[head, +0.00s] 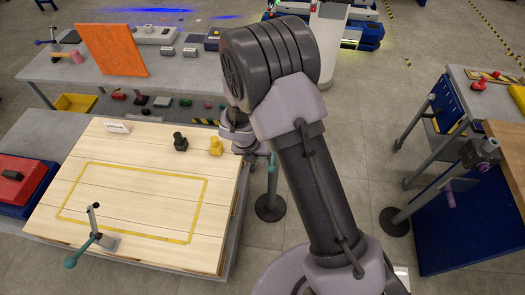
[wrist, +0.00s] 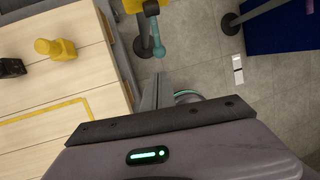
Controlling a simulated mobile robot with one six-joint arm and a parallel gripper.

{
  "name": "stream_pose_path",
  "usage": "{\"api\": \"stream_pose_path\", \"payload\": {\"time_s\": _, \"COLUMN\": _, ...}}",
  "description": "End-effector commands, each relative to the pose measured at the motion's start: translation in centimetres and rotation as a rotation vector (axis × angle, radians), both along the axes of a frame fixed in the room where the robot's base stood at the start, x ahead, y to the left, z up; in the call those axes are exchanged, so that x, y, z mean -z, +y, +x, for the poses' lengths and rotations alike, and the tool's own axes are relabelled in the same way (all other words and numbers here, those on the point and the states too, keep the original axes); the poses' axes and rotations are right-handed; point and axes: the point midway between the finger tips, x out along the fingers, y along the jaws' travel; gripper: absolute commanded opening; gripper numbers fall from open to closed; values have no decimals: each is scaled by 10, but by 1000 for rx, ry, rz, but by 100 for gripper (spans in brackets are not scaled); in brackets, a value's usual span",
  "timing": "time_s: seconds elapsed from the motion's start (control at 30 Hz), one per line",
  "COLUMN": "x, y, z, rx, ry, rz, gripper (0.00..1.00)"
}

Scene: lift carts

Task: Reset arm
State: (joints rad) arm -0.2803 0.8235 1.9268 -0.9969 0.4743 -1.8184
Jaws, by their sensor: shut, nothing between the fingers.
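My arm rises in the middle of the head view and bends over at the top, with its wrist hanging at the right edge of the wooden-topped table (head: 150,262). My gripper (wrist: 157,88) shows in the wrist view as thin fingers close together, with nothing between them. It is over the grey floor just off the table edge. In the head view the fingers are mostly hidden by the arm and cannot be made out clearly.
A yellow piece (head: 216,146) and a black piece (head: 180,142) stand on the table near the wrist. A teal-handled clamp (head: 92,240) is at its front edge. A post with a round base (head: 270,207) stands beside the table. A blue-sided cart (head: 465,230) is at right.

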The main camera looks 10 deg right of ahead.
Motion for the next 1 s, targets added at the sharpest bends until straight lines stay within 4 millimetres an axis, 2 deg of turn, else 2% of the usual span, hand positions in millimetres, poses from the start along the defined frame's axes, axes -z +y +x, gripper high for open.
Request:
{"api": "stream_pose_path", "payload": {"time_s": 0.17, "x": -8, "y": -1, "z": 0, "rx": 46, "ry": -18, "rz": 10, "gripper": 0}}
{"api": "stream_pose_path", "payload": {"time_s": 0.27, "x": -45, "y": -15, "z": -1, "rx": 352, "ry": -130, "rz": 87, "gripper": 0}}
{"api": "stream_pose_path", "payload": {"time_s": 0.33, "x": -85, "y": -31, "z": -17, "rx": 737, "ry": -246, "rz": 197, "gripper": 0}}
{"api": "stream_pose_path", "payload": {"time_s": 0.4, "x": -122, "y": -44, "z": -47, "rx": 1166, "ry": -352, "rz": 341, "gripper": 0}}
{"api": "stream_pose_path", "payload": {"time_s": 0.47, "x": -146, "y": -51, "z": -80, "rx": 1528, "ry": -416, "rz": 476, "gripper": 0}}
{"api": "stream_pose_path", "payload": {"time_s": 0.5, "x": -158, "y": -52, "z": -103, "rx": 1763, "ry": -439, "rz": 572, "gripper": 0}}
{"api": "stream_pose_path", "payload": {"time_s": 0.6, "x": -173, "y": -46, "z": -159, "rx": 2301, "ry": -424, "rz": 803, "gripper": 0}}
{"api": "stream_pose_path", "payload": {"time_s": 0.7, "x": -176, "y": -34, "z": -202, "rx": 2706, "ry": -321, "rz": 980, "gripper": 0}}
{"api": "stream_pose_path", "payload": {"time_s": 0.77, "x": -177, "y": -26, "z": -218, "rx": 2870, "ry": -246, "rz": 1049, "gripper": 0}}
{"api": "stream_pose_path", "payload": {"time_s": 0.8, "x": -177, "y": -22, "z": -226, "rx": -2940, "ry": 202, "rz": -1075, "gripper": 0}}
{"api": "stream_pose_path", "payload": {"time_s": 0.9, "x": -179, "y": -17, "z": -235, "rx": -2848, "ry": 130, "rz": -1040, "gripper": 0}}
{"api": "stream_pose_path", "payload": {"time_s": 1.0, "x": -181, "y": -16, "z": -236, "rx": -2834, "ry": 119, "rz": -1032, "gripper": 0}}
